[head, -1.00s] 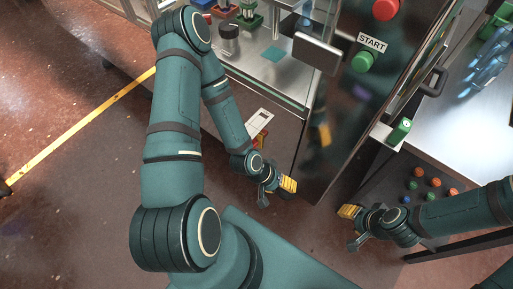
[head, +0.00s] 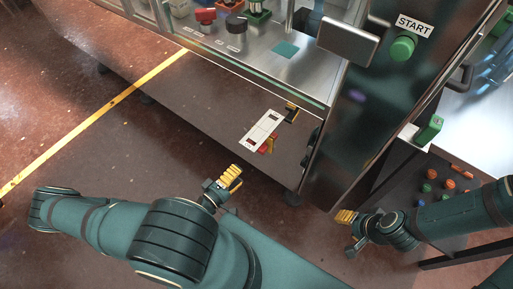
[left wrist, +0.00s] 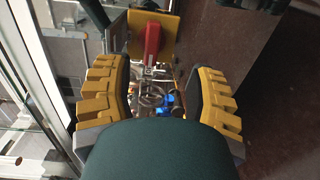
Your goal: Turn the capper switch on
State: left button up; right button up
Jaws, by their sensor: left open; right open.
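A red handle on a yellow plate (head: 268,144) sits on the front of the machine, beside a white labelled panel (head: 261,130). In the left wrist view the red handle (left wrist: 152,45) stands upright on its yellow plate (left wrist: 168,22), beyond the fingers. I cannot read a label naming it as the capper switch. My left gripper (head: 230,180) is open and empty, below and left of the handle, apart from it; its yellow fingers (left wrist: 160,92) frame the near space. My right gripper (head: 346,217) is open and empty, low beside the machine's corner.
A green START button (head: 402,47) is on the dark column. The machine's deck carries a red knob (head: 205,16) and a black knob (head: 236,22). A side table (head: 463,128) stands at right, above several coloured buttons. A yellow floor line (head: 95,118) crosses open floor at left.

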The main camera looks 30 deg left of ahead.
pick_arm(q)
jog(key=shift+n+t+y, duration=0.3)
jog(key=shift+t+y, duration=0.1)
jog(key=shift+y, duration=0.2)
jog(key=w, duration=0.8)
jog(key=w+p, duration=0.1)
jog(key=w, duration=0.4)
jog(key=shift+a+r, duration=0.15)
jog(key=shift+a, duration=0.1)
jog(key=shift+s, duration=0.1)
grip_shut()
